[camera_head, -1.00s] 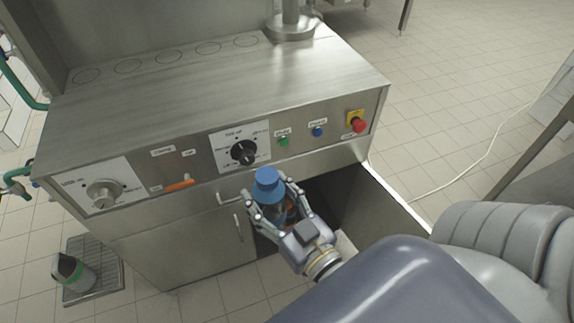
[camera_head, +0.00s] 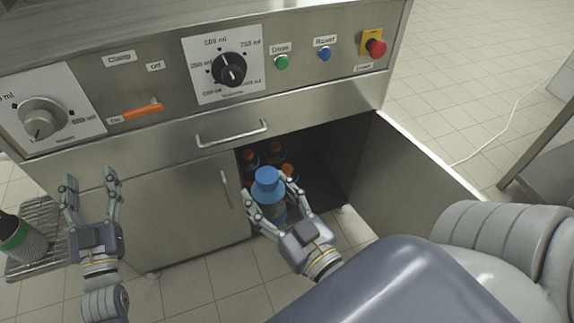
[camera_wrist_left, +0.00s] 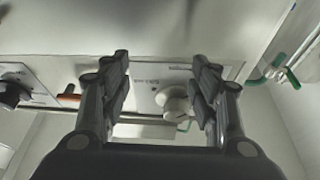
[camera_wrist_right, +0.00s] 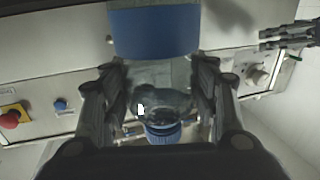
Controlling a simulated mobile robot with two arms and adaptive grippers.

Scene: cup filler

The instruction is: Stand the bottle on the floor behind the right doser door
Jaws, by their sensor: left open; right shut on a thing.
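The bottle with a blue cap (camera_head: 268,184) is in my right gripper (camera_head: 270,200), whose fingers are shut around it. It looks upright in the head view. It is at the opening of the right lower compartment; its base is hidden and I cannot tell whether it touches the floor. The right wrist view shows its clear body (camera_wrist_right: 165,78) between the fingers. The right doser door (camera_head: 408,185) stands wide open. My left gripper (camera_head: 90,186) is open and empty in front of the closed left door (camera_head: 165,215); it also shows in the left wrist view (camera_wrist_left: 162,75).
Several orange-capped bottles (camera_head: 270,150) stand inside the dark compartment, close behind the held bottle. A drawer handle (camera_head: 232,133) sticks out above. A dark container with a green band (camera_head: 22,240) stands on a grate (camera_head: 48,214) at the left. The compartment's right side looks free.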

